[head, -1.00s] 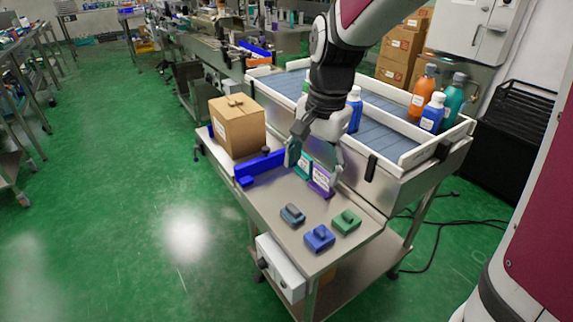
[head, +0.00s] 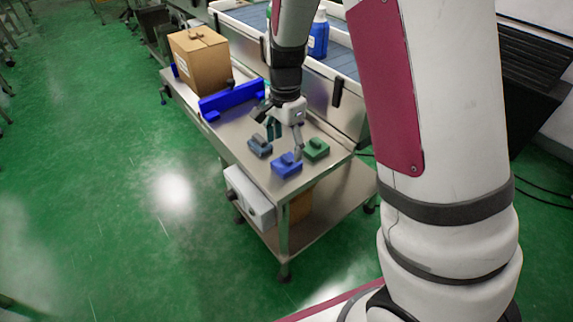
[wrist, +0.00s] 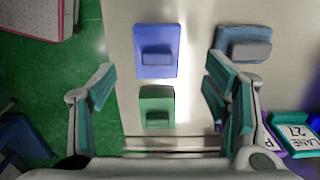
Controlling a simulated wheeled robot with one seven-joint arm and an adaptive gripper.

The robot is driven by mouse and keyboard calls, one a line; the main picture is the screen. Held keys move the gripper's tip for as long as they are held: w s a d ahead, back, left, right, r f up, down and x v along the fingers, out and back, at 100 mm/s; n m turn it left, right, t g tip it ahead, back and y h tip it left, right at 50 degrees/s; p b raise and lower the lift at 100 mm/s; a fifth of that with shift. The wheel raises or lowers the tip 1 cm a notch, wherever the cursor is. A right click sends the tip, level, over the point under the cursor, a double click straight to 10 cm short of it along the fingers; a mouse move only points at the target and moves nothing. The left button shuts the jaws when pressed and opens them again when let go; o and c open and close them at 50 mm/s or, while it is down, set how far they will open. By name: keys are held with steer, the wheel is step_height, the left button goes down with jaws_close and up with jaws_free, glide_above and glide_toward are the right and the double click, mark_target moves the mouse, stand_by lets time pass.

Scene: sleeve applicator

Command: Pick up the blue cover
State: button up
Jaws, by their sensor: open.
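The blue cover (head: 285,169) is a flat block with a raised grip on top. It lies near the front end of the metal table, and it also shows in the wrist view (wrist: 157,68), above centre. My gripper (head: 285,146) points down over the covers. Its fingers are open and empty, spread to either side of the blue cover in the wrist view. I cannot tell the exact height above it. A green cover (head: 316,149) lies to its right and a grey-blue cover (head: 259,147) to its left and behind.
A blue rail (head: 231,100) and a cardboard box (head: 199,60) stand farther back on the table. The conveyor (head: 340,62) runs behind. A teal piece marked LANE 27 (wrist: 294,125) lies at the wrist view's lower right.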

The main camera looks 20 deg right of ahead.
mark_target(287, 158)
step_height(287, 158, down, 6)
steer(key=shift+s+d+r+b, duration=0.1)
steer(key=shift+s+r+b, duration=0.05)
steer(key=shift+b, duration=0.75)
steer(key=shift+r, duration=0.1)
steer(key=c, duration=1.2)
